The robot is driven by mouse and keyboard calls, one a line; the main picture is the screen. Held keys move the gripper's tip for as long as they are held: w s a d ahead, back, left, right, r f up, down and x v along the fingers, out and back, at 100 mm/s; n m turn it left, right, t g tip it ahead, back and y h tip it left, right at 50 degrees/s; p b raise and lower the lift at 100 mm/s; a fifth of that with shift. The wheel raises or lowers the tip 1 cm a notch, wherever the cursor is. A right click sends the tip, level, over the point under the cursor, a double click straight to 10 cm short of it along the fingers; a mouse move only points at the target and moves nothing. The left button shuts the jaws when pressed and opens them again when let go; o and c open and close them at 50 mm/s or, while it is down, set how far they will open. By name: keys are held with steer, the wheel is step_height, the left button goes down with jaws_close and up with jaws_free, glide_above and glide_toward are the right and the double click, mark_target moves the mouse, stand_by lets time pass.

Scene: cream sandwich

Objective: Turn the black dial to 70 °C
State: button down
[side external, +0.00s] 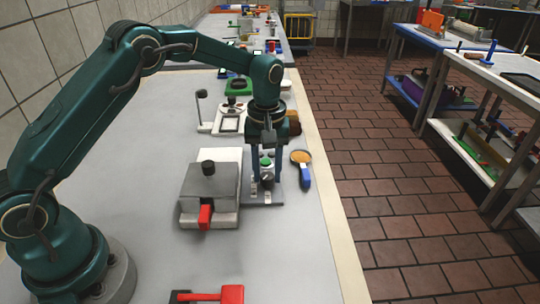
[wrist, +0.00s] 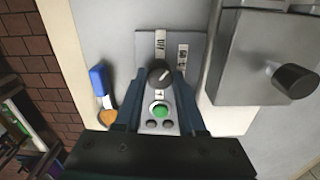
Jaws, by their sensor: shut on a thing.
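The black dial (wrist: 160,73) sits on a grey control panel (wrist: 143,42) in the wrist view. A pale mark on its face points to the upper right. My gripper (wrist: 160,78) has one finger on each side of the dial and is shut on it. Above the dial is a white label strip, with another label to its right; their print is too small to read. A green button (wrist: 159,109) and two dark buttons are below the dial. In the side external view my gripper (side external: 266,180) points down at the panel (side external: 276,198) and partly hides the dial.
A grey box (side external: 210,185) with a black knob and a red handle stands close to the left of the panel. A blue-handled tool (side external: 305,176) with an orange round end lies to the right, near the table edge. A red-handled tool (side external: 230,294) lies in front.

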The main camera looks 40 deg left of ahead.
mark_target(267, 175)
steer(key=m, duration=0.4)
steer(key=shift+m, duration=0.3)
steer(key=m, duration=0.3)
steer(key=shift+m, duration=0.4)
steer(key=m, duration=0.4)
steer(key=shift+m, duration=1.8)
steer(key=shift+r, duration=0.1)
steer(key=c, duration=0.5)
jaws_free()
steer(key=shift+r, duration=2.5)
